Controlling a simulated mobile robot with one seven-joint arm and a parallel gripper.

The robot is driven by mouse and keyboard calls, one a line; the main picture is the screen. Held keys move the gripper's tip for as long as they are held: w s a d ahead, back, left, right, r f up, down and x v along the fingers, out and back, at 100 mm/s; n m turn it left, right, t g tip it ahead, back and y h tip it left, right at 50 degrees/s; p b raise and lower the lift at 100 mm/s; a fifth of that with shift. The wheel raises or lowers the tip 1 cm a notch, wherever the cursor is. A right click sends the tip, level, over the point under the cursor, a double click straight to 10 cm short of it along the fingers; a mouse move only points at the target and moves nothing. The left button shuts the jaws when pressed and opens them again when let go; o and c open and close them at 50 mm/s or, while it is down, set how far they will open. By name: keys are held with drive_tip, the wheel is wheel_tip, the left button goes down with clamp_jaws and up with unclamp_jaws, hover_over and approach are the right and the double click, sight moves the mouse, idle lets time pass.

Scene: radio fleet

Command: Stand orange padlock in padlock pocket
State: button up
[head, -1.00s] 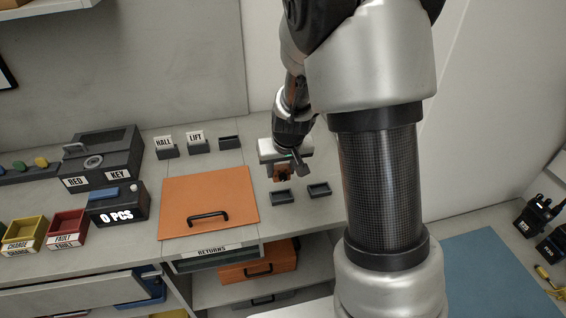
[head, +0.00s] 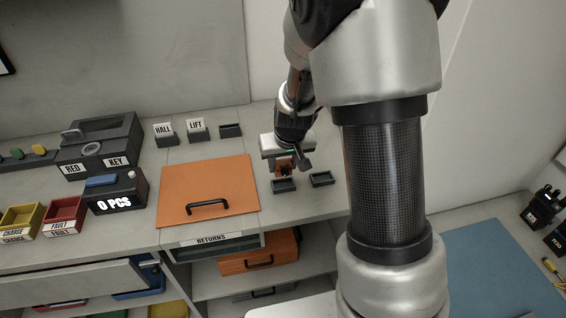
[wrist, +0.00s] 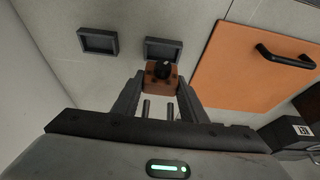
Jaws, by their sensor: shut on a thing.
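The orange padlock (wrist: 159,81) is held between the two fingers of my gripper (wrist: 155,92) in the wrist view. It has a dark round part on the face toward the wrist camera. In the head view the padlock (head: 284,165) shows as a small orange block under my gripper (head: 289,163). Two small dark shallow pockets are on the counter: a left one (head: 284,186) just below the padlock and a right one (head: 321,179). They also show in the wrist view, one (wrist: 163,42) just beyond the padlock and another (wrist: 99,38) beside it. I cannot tell which is the padlock pocket.
An orange panel with a black handle (head: 178,193) lies left of the pockets. Several dark holders, two labelled HALL (head: 166,140) and LIFT (head: 198,136), stand behind it. A dark box labelled RED and KEY (head: 100,158) stands farther left.

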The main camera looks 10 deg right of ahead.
drive_tip(key=shift+f+b, duration=0.9)
drive_tip(key=shift+f, duration=0.45)
drive_tip(key=shift+f+b, duration=0.85)
drive_tip(key=shift+b, duration=0.25)
idle(0.8)
drive_tip(key=o, duration=1.4)
drive_tip(key=p+v, duration=0.2)
drive_tip(key=v, duration=1.5)
drive_tip(key=shift+r, duration=0.25)
drive_tip(key=s+r+p, duration=0.2)
drive_tip(key=s+r, duration=0.4)
drive_tip(key=s, duration=0.3)
drive_tip(key=s+r+t+p, duration=0.1)
drive_tip(key=s+r+p, duration=0.1)
drive_tip(key=s+r, duration=0.4)
drive_tip(key=s, duration=0.3)
drive_tip(key=shift+s, duration=0.25)
